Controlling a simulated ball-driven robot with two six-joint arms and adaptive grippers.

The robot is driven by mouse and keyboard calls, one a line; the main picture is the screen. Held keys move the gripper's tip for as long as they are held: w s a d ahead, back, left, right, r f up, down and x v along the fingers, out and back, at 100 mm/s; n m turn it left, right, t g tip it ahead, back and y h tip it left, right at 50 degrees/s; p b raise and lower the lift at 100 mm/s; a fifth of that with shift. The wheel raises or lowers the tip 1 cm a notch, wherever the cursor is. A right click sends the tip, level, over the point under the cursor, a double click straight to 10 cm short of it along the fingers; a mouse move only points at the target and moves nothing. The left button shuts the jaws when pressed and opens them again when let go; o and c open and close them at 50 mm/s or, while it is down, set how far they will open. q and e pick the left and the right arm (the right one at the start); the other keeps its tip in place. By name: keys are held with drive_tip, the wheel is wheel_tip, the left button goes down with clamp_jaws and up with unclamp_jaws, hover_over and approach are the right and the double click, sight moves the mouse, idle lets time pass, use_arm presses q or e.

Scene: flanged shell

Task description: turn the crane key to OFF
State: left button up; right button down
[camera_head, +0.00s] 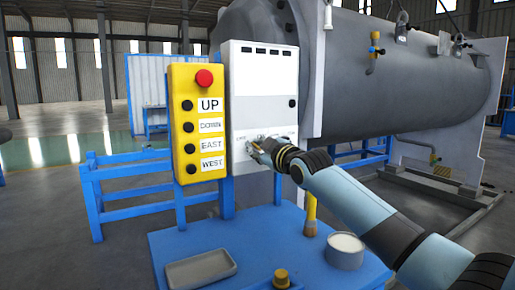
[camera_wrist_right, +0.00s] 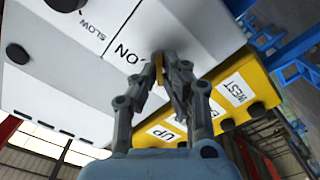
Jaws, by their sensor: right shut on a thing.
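The white control box (camera_head: 262,95) stands upright behind the blue table. My right gripper (camera_head: 256,150) reaches its lower front from the right. In the right wrist view my right gripper (camera_wrist_right: 167,66) is shut on the crane key (camera_wrist_right: 159,70), a small brass-coloured piece at the box face. The fingers hide most of the key, so its exact angle is unclear. An ON label (camera_wrist_right: 129,54) sits right beside the fingertips, and a SLOW label (camera_wrist_right: 93,30) is farther left. I cannot make out an OFF label. My left gripper is not in view.
A yellow pendant (camera_head: 196,122) with a red button and UP, DOWN, EAST, WEST labels stands close left of the box. The blue table (camera_head: 240,235) holds a grey tray (camera_head: 201,268), a round tin (camera_head: 344,252) and a brush (camera_head: 311,215). A large grey tank (camera_head: 400,95) is behind.

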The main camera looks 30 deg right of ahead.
drive_tip(key=shift+f, duration=0.1)
drive_tip(key=c, duration=1.5)
unclamp_jaws()
drive_tip(key=s, duration=1.2)
drive_tip(key=shift+a, duration=0.35)
